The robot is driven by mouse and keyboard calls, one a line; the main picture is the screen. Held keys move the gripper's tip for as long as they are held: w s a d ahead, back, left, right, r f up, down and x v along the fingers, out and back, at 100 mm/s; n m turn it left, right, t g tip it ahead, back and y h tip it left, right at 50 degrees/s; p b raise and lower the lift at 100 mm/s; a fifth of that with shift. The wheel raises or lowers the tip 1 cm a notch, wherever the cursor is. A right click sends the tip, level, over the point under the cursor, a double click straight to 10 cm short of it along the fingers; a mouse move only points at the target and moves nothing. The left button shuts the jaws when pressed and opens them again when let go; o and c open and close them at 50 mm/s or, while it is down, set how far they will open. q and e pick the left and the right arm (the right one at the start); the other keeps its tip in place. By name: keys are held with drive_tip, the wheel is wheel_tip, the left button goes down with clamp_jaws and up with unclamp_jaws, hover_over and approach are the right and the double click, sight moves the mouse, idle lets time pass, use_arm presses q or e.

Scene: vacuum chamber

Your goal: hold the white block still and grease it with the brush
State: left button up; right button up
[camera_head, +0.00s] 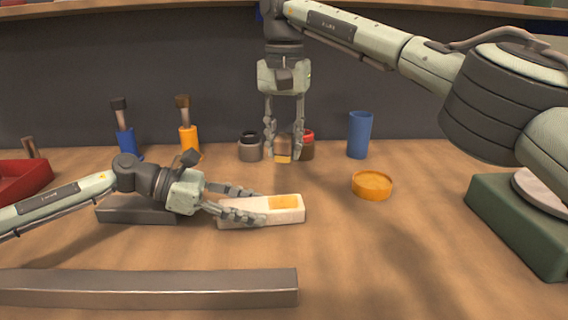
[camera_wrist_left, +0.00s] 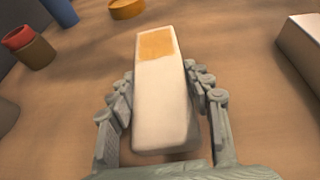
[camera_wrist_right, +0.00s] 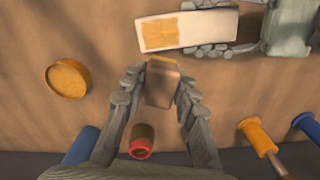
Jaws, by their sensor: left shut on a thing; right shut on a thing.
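The white block (camera_head: 245,214) lies flat on the table, with an orange patch on the right end of its top. My left gripper (camera_head: 250,208) is shut on it, with one finger along each long side, as the left wrist view (camera_wrist_left: 162,110) also shows. My right gripper (camera_head: 284,156) points down behind the block and is shut on a brown brush (camera_wrist_right: 163,85) with an orange-yellow tip. The brush is apart from the white block. A round orange dish (camera_head: 372,185), seemingly of grease, sits right of the block.
Behind stand a dark jar (camera_head: 250,148), a red-rimmed jar (camera_head: 307,148) and a blue cup (camera_head: 359,136). Blue-handled (camera_head: 125,135) and orange-handled (camera_head: 188,138) tools stand back left. A metal bar (camera_head: 150,288) lies in front, a red tray (camera_head: 22,182) at left, a green block (camera_head: 515,225) at right.

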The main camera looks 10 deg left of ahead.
use_arm(q)
drive_tip(key=o, duration=1)
